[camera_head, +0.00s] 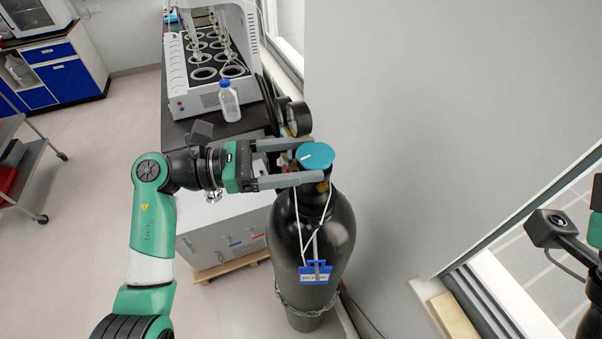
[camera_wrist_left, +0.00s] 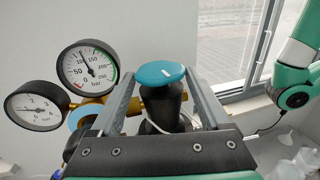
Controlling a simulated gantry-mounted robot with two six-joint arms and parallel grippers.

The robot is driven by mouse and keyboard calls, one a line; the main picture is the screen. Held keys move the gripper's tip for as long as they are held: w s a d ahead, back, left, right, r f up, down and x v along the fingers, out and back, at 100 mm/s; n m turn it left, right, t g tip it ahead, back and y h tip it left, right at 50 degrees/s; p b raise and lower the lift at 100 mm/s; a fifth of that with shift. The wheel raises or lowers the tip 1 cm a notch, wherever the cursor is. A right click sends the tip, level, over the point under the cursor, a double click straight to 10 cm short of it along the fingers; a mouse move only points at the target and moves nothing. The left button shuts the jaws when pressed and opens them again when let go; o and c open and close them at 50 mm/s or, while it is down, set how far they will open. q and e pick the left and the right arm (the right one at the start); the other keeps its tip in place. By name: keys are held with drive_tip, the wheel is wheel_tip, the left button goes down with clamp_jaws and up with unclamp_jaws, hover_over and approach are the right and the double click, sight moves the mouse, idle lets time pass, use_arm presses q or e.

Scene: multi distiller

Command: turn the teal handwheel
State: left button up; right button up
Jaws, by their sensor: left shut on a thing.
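The teal handwheel (camera_head: 315,156) sits on top of a dark gas cylinder (camera_head: 313,228) in the head view. It has a short white mark on its top face. It also shows in the left wrist view (camera_wrist_left: 160,74), above a black valve neck. My left gripper (camera_head: 318,161) reaches in from the left, with one finger on each side of the handwheel. It is shut on the handwheel. The contact at the fingertips is partly hidden under the wheel's rim. Part of my right arm (camera_head: 594,230) shows at the right edge, but its fingers are out of view.
Two pressure gauges (camera_wrist_left: 88,66) on a brass regulator stand close to the handwheel. A blue tag (camera_head: 315,272) and a chain hang on the cylinder. A white bottle (camera_head: 229,101) and a multi-position distiller (camera_head: 212,70) stand on the bench behind. A wall rises close on the right.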

idle(0.5)
use_arm(q)
drive_tip(key=o, duration=1.2)
